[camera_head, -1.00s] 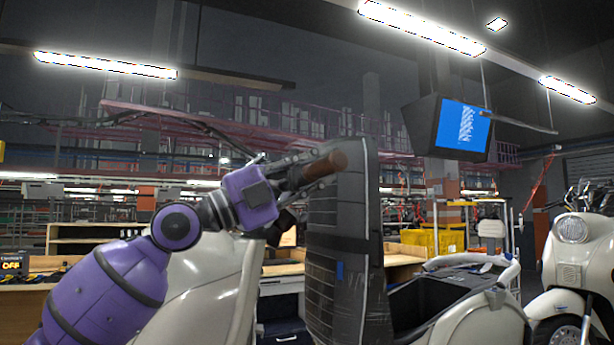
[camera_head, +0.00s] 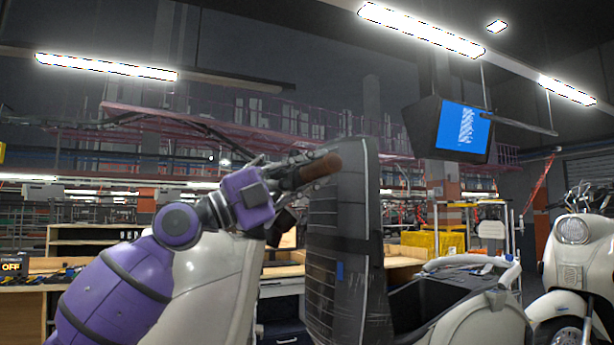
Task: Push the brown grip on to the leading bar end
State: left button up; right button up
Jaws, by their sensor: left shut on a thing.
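The brown grip (camera_head: 322,167) is a short dark brown cylinder, tilted slightly up to the right. My left gripper (camera_head: 300,176) is shut on it, coming in from the left on my purple arm. The grip's right end shows in front of the upper part of a tall dark padded panel (camera_head: 338,250). The bar end is hidden or too small to tell from the gripper, so I cannot tell whether the grip touches it. A cream scooter body (camera_head: 215,280) stands behind my left arm. My right gripper is not in view.
A cream scooter with a round headlamp (camera_head: 573,230) stands at the far right. A yellow crate (camera_head: 434,243) and wooden benches are behind. A screen (camera_head: 462,127) hangs at the upper right. The space above the grip is clear.

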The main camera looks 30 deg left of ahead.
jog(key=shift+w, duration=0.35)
pick_arm(q)
jog(key=shift+a, duration=0.1)
jog(key=shift+w+a+r, duration=0.1)
jog(key=shift+w+a, duration=0.15)
jog(key=o, duration=1.1)
jog(key=v, duration=1.2)
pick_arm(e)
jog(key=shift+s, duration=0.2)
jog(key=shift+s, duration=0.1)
